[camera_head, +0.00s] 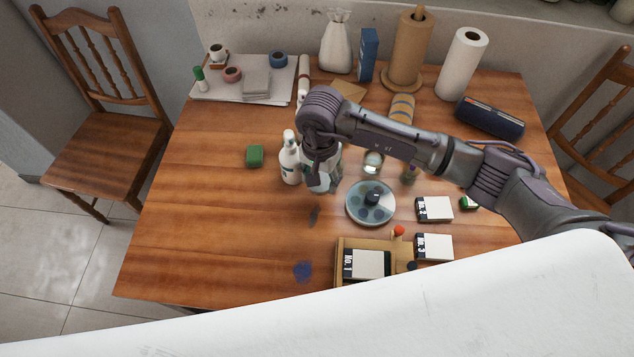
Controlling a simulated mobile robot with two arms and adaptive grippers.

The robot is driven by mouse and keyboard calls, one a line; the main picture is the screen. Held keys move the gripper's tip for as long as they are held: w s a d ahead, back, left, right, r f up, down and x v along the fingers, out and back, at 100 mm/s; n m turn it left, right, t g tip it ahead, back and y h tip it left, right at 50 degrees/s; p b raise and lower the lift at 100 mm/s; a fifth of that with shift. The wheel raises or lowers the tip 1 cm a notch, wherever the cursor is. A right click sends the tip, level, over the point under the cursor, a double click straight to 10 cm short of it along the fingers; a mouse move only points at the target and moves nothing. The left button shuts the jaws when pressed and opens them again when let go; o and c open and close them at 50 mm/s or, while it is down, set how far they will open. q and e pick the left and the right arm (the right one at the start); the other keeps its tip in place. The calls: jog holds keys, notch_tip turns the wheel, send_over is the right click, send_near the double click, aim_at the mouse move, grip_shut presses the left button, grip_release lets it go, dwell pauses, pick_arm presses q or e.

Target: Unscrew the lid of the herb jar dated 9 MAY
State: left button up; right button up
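No date label can be read in this view, so I cannot tell which jar is the one dated 9 MAY. A pale, glassy jar-like thing (325,184) stands under my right gripper (316,168), mostly hidden by it. The gripper points down at it, and I cannot see whether the fingers touch it or how far they are apart. A small clear glass thing (373,163) and a small dark-green bottle or jar (409,174) stand to the right, below my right forearm. My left gripper is not in view.
A white bottle (290,160) stands close left of my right gripper. A round teal dish (371,204) lies to the right, with white boxes (434,209) beyond. A wooden tray (342,249) is at the front. The table's left side is mostly clear around a green block (254,156).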

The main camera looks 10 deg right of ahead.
aim_at(316, 189)
jog(key=shift+a+f, duration=0.15)
jog(key=shift+a, duration=0.25)
jog(key=shift+f, duration=0.25)
notch_tip(316, 189, down, 3)
jog(key=shift+w+f+p, duration=0.1)
jog(key=shift+f+p, duration=0.1)
jog(key=shift+p, duration=0.35)
jog(key=shift+f, duration=0.15)
jog(key=shift+f, duration=0.1)
jog(key=shift+f+b, duration=0.15)
jog(key=shift+b, duration=0.15)
jog(key=o, duration=1)
